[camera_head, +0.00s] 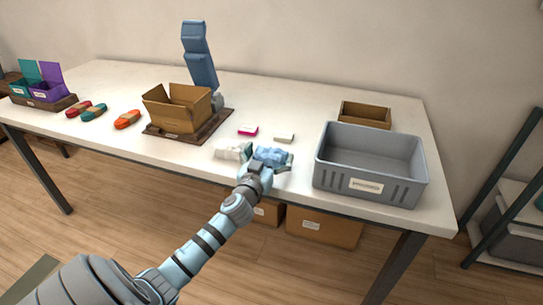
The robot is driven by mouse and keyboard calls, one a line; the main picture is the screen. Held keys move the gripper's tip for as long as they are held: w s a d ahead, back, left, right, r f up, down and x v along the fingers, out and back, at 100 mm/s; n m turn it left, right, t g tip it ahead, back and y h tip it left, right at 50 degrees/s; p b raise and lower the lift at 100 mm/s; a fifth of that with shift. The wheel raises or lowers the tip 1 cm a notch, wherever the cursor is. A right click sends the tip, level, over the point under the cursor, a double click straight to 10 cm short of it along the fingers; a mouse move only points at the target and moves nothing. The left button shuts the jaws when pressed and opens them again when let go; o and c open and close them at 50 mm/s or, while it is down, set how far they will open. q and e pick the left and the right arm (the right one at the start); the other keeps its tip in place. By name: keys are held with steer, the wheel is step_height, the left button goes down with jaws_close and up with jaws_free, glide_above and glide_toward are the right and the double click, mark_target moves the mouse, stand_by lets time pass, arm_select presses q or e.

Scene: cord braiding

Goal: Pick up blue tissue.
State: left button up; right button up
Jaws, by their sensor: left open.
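The blue tissue (272,154) is a crumpled light-blue bundle near the front edge of the white table, left of the grey bin. My left gripper (271,166) reaches it from the front. It is open, with its fingers at the near side of the tissue and partly covering it. I cannot tell whether the fingers touch it. A crumpled white tissue (232,150) lies just left of the blue one. My right gripper is not in view.
A large grey bin (372,187) stands right of the tissue, with a small brown box (365,115) behind it. An open cardboard box (177,110) stands to the left, before a blue-grey jointed upright (200,60).

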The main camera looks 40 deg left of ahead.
arm_select(q)
steer(key=c, duration=0.5)
steer(key=shift+r, duration=0.1)
